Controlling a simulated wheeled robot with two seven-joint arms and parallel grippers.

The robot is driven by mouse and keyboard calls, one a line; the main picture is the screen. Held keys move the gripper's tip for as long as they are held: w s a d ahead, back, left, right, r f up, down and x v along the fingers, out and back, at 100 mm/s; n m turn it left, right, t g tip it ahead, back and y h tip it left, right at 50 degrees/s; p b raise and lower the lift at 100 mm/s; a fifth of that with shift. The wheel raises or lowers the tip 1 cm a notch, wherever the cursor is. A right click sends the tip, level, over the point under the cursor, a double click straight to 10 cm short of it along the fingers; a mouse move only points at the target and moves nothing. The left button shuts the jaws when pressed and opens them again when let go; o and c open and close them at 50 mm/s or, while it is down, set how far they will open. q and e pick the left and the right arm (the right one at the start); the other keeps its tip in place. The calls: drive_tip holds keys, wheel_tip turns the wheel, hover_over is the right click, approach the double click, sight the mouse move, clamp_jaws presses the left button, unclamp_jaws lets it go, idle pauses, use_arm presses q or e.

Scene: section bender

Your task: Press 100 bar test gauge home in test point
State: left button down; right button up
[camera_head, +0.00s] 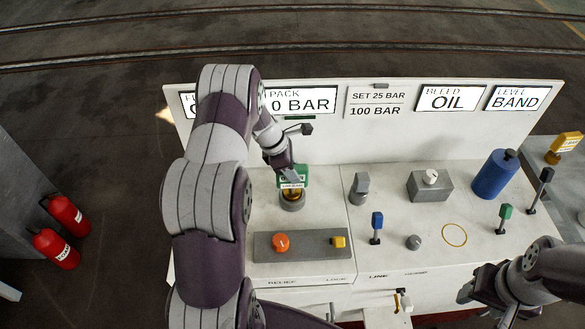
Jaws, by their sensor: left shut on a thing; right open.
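My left gripper (287,172) is shut on the green 100 bar test gauge (301,173), with a white label on its lower front. The gauge sits directly over the test point (292,204), a round grey base on the white bench top. A brass-coloured part shows between gauge and base. The gauge looks upright; I cannot tell how deep it sits. My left arm hides part of the back panel and bench. My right gripper (466,291) is open and empty at the bench's front right.
A grey plate with an orange knob (281,242) and yellow block lies in front. Blue (377,221) and green (505,212) levers, a grey box (429,185) and a blue cylinder (494,174) stand to the right. A sign panel (333,128) rises behind.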

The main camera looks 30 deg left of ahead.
use_arm(q)
drive_tip(key=shift+f, duration=0.2)
drive_tip(key=c, duration=0.6)
unclamp_jaws()
drive_tip(key=b+v, duration=0.1)
drive_tip(key=v, duration=1.1)
drive_tip(key=shift+a+r+b, duration=0.15)
drive_tip(key=shift+r+b, duration=0.2)
